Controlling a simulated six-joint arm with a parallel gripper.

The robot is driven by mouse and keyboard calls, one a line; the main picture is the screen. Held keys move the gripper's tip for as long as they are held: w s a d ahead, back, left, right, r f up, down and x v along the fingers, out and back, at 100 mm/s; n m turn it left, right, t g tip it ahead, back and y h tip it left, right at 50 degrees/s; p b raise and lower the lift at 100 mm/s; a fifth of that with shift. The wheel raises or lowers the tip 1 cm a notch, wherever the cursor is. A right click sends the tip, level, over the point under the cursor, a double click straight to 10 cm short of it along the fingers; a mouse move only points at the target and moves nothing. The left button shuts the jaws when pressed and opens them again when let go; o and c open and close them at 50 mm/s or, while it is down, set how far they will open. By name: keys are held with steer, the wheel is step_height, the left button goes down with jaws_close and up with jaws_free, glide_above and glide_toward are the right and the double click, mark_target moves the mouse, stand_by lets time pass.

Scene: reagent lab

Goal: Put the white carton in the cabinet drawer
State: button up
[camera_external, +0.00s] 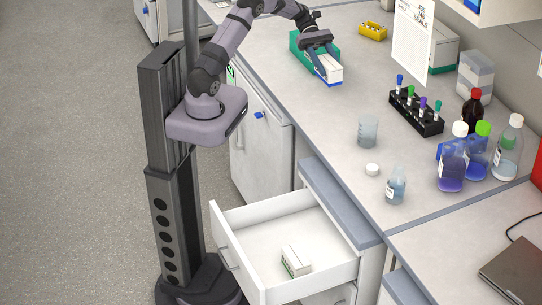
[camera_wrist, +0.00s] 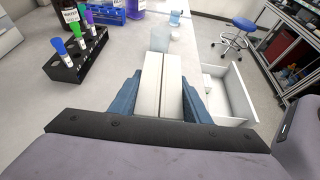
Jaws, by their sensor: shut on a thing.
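The white carton (camera_external: 331,75) is held at the back left of the bench. My gripper (camera_external: 323,66) is shut on it, with the fingers along its sides. In the wrist view the carton (camera_wrist: 158,87) lies lengthwise between the two blue fingers of my gripper (camera_wrist: 160,98). I cannot tell whether it touches the bench. The cabinet drawer (camera_external: 233,218) is pulled open below the bench, at the lower middle. A small white and green carton (camera_external: 296,261) lies inside it. The open drawer also shows at the right in the wrist view (camera_wrist: 240,92).
A green box (camera_external: 298,48) is right beside the held carton. A black tube rack (camera_external: 417,118), a beaker (camera_external: 367,131), a white cap (camera_external: 372,169), a small bottle (camera_external: 396,186) and several larger bottles stand on the bench to the right. The bench's near left part is clear.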

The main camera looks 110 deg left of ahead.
steer(key=w+d+f+m+g+h+p, duration=0.1)
steer(key=w+d+p, duration=0.4)
steer(key=d, duration=0.9)
steer(key=w+d+f+m+g+h+p, duration=0.1)
steer(key=w+d+p, duration=0.4)
steer(key=d, duration=1)
steer(key=s+d+f+b, duration=0.1)
steer(key=s+d+f, duration=0.3)
steer(key=f, duration=0.4)
steer(key=s+d+f+n+t+y+b, duration=0.1)
steer(key=s+d+f+b, duration=0.1)
steer(key=s+d+f, duration=0.3)
steer(key=s+d+f+b, duration=0.1)
steer(key=s+d+f, duration=0.4)
steer(key=f, duration=0.8)
steer(key=shift+s+d+n+t+y+b, duration=0.3)
steer(key=shift+s+n+t+y, duration=0.1)
steer(key=shift+s, duration=0.4)
steer(key=shift+f, duration=0.2)
step_height(320, 180, down, 6)
steer(key=b, duration=0.5)
steer(key=shift+b, duration=0.35)
steer(key=shift+f, duration=0.15)
